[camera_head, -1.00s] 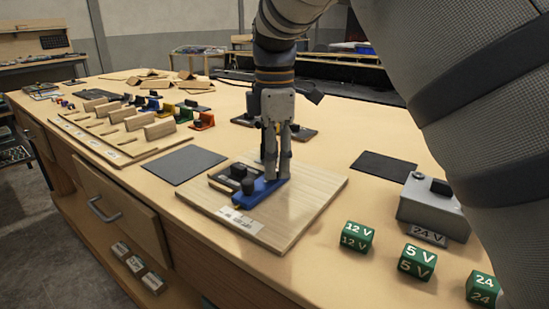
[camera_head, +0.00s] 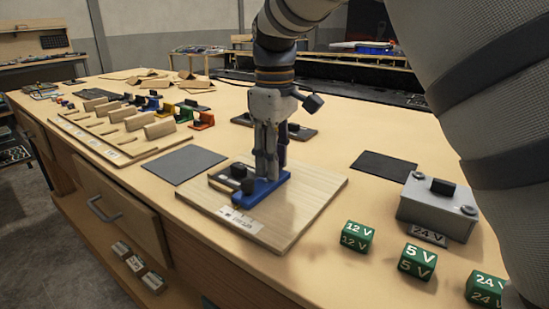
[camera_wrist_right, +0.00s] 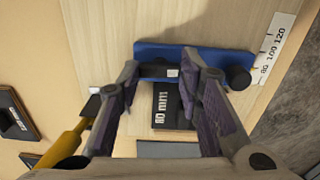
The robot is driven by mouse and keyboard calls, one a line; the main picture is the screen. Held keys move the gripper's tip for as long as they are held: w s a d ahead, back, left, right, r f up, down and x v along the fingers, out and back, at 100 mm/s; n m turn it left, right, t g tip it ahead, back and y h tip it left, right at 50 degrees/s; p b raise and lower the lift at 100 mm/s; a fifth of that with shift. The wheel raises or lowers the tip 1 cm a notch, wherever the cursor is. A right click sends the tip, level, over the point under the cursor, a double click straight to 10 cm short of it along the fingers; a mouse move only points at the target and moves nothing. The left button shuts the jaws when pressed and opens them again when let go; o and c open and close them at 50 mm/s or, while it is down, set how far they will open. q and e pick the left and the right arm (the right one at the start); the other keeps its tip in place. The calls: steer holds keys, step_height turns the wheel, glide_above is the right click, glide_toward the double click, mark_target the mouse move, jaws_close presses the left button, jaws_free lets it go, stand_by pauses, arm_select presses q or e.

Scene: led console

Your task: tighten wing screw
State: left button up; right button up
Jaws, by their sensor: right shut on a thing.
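A blue fixture (camera_head: 266,190) sits on a light wooden board (camera_head: 305,205) and also shows in the right wrist view (camera_wrist_right: 213,61). It has a round black knob (camera_wrist_right: 238,77) at one end. My right gripper (camera_head: 267,178) points down over the fixture's other part. In the right wrist view its fingertips (camera_wrist_right: 171,76) are shut on a small dark part with a pale patch, taken as the wing screw (camera_wrist_right: 158,71); the fingers hide much of it. A black block marked 80 mm (camera_wrist_right: 168,105) lies beside the fixture. My left gripper is not in view.
A ruler strip (camera_head: 240,220) lies on the board's front. Dark mats lie left (camera_head: 186,164) and right (camera_head: 384,166) of the board. Green voltage cubes (camera_head: 357,237) and a grey 24 V box (camera_head: 437,210) stand at right.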

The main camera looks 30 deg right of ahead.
steer(key=shift+r+m, duration=0.2)
steer(key=shift+m, duration=0.2)
stand_by(0.3)
steer(key=o, duration=1.2)
steer(key=shift+f, duration=0.1)
steer(key=shift+c, duration=0.2)
step_height(320, 180, up, 12)
